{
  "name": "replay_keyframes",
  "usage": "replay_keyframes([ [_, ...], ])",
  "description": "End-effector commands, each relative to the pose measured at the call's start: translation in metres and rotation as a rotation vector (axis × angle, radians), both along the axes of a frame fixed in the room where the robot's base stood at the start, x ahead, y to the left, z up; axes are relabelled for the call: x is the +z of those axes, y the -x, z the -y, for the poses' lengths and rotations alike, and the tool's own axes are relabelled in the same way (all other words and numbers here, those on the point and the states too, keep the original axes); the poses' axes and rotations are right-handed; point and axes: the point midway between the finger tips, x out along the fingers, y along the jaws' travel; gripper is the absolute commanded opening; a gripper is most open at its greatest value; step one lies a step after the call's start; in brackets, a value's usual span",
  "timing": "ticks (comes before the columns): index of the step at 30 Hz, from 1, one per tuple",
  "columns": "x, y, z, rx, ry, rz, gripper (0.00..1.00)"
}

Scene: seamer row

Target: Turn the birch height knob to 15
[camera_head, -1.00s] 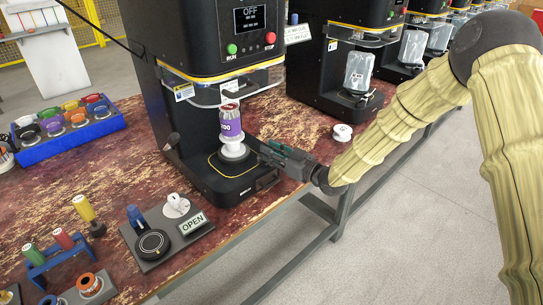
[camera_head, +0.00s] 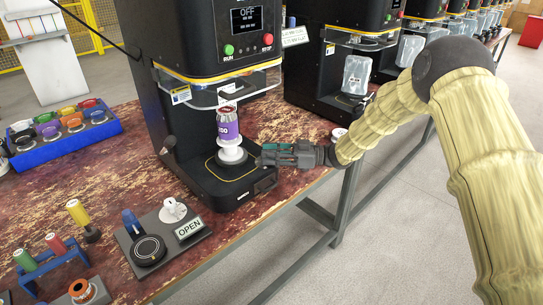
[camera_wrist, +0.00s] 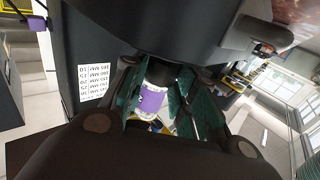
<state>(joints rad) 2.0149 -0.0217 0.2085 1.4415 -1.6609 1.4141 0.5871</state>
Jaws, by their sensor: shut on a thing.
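The black seamer (camera_head: 205,50) stands on the table with its screen reading OFF. A purple-labelled can (camera_head: 227,122) stands on a white pedestal (camera_head: 231,151) above its base. My gripper (camera_head: 260,159) lies level at the base's right side, to the right of the pedestal and apart from the can. Its green fingers also show in the wrist view (camera_wrist: 172,105), with the purple can (camera_wrist: 152,101) beyond them. They are shut on a small part, taken to be the height knob. The knob itself is hidden by the fingers, and its scale and setting cannot be read.
A panel with a white knob, blue-handled lever and OPEN sign (camera_head: 189,228) lies front left. A tool rack (camera_head: 50,262) and a blue tray of coloured rolls (camera_head: 64,137) are further left. A printed chart (camera_wrist: 96,82) shows in the wrist view.

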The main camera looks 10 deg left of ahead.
Motion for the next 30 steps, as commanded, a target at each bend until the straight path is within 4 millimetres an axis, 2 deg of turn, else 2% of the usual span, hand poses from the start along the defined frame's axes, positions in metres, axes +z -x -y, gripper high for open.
replay_keyframes([
  [16, 0.0003, 0.0007, -0.0014, 0.027, -0.003, -0.001, 0.04],
  [17, 0.0004, 0.0007, -0.0014, 0.027, -0.003, -0.001, 0.32],
  [20, 0.0003, 0.0006, -0.001, 0.026, -0.003, -0.001, 0.5],
  [30, 0.0002, -0.0003, 0.0017, 0.023, -0.002, 0.0, 0.5],
])
